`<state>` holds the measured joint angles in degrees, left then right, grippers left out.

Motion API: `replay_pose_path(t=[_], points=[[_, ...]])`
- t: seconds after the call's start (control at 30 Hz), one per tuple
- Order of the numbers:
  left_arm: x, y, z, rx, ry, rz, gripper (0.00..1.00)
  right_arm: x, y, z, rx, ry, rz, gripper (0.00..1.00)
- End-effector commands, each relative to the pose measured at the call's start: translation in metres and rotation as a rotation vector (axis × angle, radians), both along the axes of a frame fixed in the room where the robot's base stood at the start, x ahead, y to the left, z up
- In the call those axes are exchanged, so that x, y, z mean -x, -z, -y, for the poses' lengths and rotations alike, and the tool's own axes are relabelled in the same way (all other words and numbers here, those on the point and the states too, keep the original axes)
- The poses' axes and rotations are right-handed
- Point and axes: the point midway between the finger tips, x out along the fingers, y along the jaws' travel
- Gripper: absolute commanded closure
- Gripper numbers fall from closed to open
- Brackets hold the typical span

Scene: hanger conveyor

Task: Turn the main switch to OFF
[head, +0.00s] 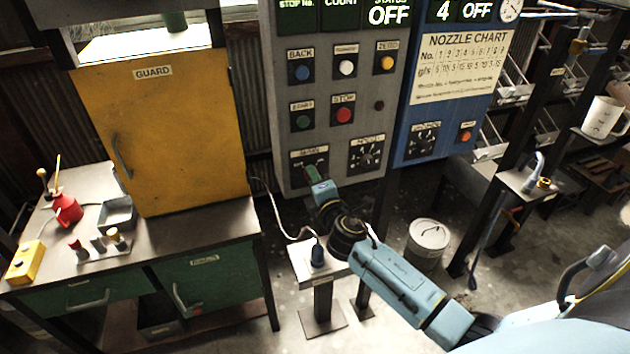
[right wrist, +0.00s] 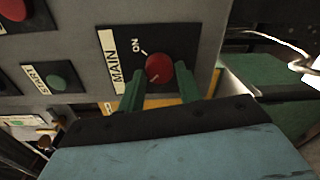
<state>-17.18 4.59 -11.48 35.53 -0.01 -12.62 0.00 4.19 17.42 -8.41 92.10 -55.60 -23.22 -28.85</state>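The main switch (right wrist: 159,68) is a round red knob on a black plate labelled MAIN, with ON printed above it in the right wrist view. A pale mark lies between the knob and ON; I cannot tell the knob's exact angle. My right gripper (right wrist: 160,80) has its two green fingers apart, one on each side of the knob, with a gap showing on both sides. In the head view my right gripper (head: 317,177) is at the lower left of the grey panel (head: 338,110) and covers most of the switch. My left gripper is not in view.
START (head: 302,118) and STOP (head: 344,115) buttons sit above the switch, and the NOZZLE dial (head: 368,155) is just right of it. A blue panel (head: 407,130) adjoins on the right. A yellow guard (head: 165,130) and workbench stand left. A white bucket (head: 428,240) stands on the floor.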

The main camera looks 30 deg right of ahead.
Motion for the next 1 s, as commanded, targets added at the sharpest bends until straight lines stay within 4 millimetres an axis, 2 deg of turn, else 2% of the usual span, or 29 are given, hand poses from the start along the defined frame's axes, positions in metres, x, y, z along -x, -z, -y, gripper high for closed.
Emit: replay_pose_path(t=[0.03,0.13,0.4,0.53,0.67,1.0], points=[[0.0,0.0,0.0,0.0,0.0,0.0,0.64,0.0,0.0,0.0,0.0,0.0,-0.001,0.59],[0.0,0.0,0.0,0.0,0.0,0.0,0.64,0.0,0.0,0.0,-0.001,0.0,0.0,0.47],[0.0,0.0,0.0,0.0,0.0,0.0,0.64,0.001,0.0,0.0,-0.002,0.0,0.0,0.47],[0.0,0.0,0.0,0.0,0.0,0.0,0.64,0.009,0.0,-0.002,-0.002,-0.001,-0.001,0.47],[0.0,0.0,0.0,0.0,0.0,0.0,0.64,0.028,-0.001,-0.007,-0.003,-0.002,-0.001,0.47],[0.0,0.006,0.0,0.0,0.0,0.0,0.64,0.098,-0.004,-0.024,-0.003,0.0,-0.001,0.47]])
